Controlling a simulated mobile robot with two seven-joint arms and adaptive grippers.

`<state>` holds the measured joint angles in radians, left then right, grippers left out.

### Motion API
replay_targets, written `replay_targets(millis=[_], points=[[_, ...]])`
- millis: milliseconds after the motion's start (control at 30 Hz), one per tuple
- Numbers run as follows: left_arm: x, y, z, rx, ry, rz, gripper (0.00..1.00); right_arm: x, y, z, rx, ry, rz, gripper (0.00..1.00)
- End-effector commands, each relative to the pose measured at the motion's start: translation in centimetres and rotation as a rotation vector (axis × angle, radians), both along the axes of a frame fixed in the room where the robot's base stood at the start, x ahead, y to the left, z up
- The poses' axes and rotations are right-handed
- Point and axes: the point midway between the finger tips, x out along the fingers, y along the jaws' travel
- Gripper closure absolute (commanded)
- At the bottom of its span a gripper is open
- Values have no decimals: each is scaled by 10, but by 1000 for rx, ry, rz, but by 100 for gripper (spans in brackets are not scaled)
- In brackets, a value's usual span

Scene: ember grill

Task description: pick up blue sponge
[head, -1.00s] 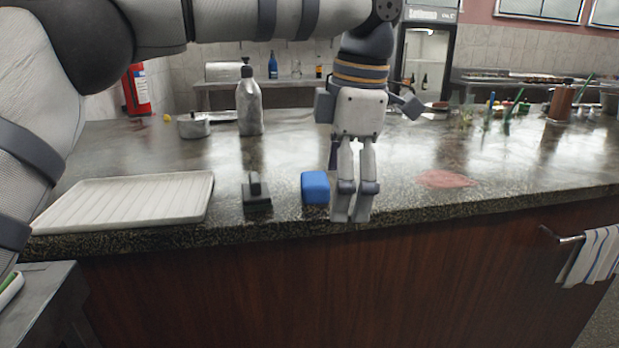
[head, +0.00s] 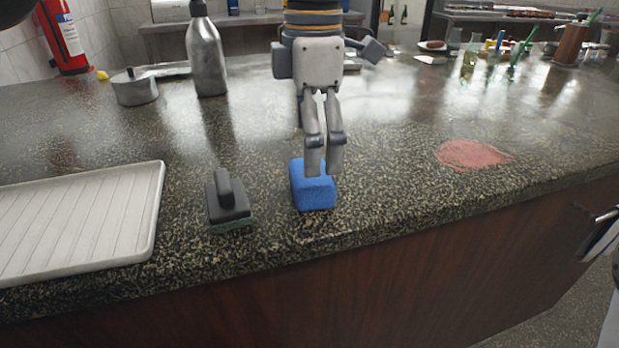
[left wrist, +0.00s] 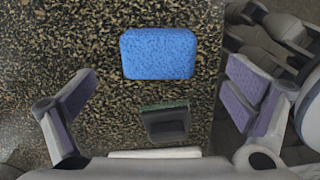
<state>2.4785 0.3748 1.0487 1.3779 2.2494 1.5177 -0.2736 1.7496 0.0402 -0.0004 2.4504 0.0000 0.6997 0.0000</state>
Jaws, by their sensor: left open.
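The blue sponge (head: 313,190) lies on the speckled stone counter near its front edge. My left gripper (head: 323,172) is above it in the head view, fingers pointing down and covering part of its upper right side. In the left wrist view, the blue sponge (left wrist: 158,53) is at the top middle, beyond the line between the fingers of my left gripper (left wrist: 162,100). These fingers are spread wide with nothing between them touching.
A dark-handled scrub brush (head: 228,200) stands just left of the sponge. A white ribbed tray (head: 140,215) lies farther left. A metal bottle (head: 207,60) and a small pot (head: 135,90) stand behind. A red stain (head: 472,153) marks the counter at right.

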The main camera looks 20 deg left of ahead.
Motion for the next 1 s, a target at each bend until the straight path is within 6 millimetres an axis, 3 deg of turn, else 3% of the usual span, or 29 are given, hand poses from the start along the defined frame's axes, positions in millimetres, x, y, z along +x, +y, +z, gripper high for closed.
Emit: replay_targets(millis=[300, 567, 767, 1000], points=[[-1, 2, -51, 0, -2, 1, 3, 4, 0, 3, 0, -14, 0, 60], [0, 2, -57, -1, -4, 2, 3, 4, 0, 3, 0, -14, 0, 60], [0, 2, -57, -1, -3, 2, 48, 4, 0, 3, 1, -14, 1, 60], [0, 2, -57, -1, -3, 2, 48, 4, 0, 3, 1, -13, 1, 60]])
